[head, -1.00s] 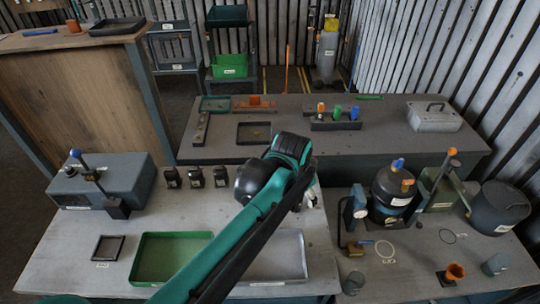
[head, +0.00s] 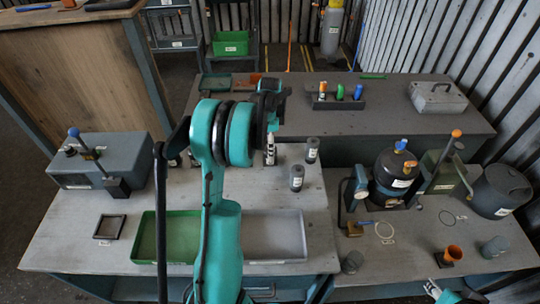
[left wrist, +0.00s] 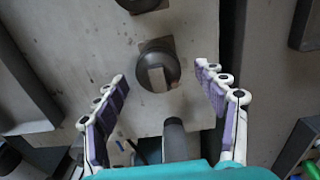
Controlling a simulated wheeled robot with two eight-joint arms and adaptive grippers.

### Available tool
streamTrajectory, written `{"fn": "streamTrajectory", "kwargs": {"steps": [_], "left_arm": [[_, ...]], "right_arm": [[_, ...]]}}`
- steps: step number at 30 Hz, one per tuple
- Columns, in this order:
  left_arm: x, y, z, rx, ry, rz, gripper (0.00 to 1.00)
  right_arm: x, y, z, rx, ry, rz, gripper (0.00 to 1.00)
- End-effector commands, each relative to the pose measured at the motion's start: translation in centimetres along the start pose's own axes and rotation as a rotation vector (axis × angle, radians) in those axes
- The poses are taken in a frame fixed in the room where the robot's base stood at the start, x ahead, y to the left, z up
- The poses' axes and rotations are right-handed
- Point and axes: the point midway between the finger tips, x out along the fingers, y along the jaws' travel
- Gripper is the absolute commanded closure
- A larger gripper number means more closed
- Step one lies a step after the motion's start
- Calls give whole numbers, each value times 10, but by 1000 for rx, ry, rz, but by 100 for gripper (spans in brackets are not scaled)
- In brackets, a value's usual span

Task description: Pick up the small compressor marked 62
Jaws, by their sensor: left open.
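Small dark compressors stand on the left grey table. In the left wrist view, one round-topped compressor (left wrist: 158,70) on a square base lies between and ahead of my left fingers, apart from them. Another (left wrist: 140,4) is cut off at the top edge. In the head view my left arm hides most of that row, and no number 62 is readable. My left gripper (left wrist: 166,88) is open and empty, pointing down above the table; its fingertips also show in the head view (head: 269,154). My right gripper (head: 438,290) is partly visible at the bottom edge; its jaws are unclear.
Two grey labelled cylinders (head: 297,177) stand right of my left gripper; one (left wrist: 173,138) shows low in the wrist view. A green tray (head: 152,224) and grey tray (head: 275,254) lie in front. A blue-grey box with a lever (head: 125,160) stands left.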

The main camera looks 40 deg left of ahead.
Motion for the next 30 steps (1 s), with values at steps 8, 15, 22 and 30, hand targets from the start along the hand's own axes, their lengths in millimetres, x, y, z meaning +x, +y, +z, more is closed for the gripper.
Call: {"fn": "streamTrajectory", "kwargs": {"steps": [8, 15, 22, 30], "left_arm": [[39, 1, 1, -1, 0, -1, 29], [50, 2, 1, -1, 0, -1, 29], [50, 2, 1, -1, 0, -1, 66], [50, 2, 1, -1, 0, -1, 100]], "right_arm": [[13, 0, 9, 0, 0, 0, 60], [14, 0, 10, 0, 0, 0, 60], [14, 0, 10, 0, 0, 0, 60], [14, 0, 10, 0, 0, 0, 60]]}}
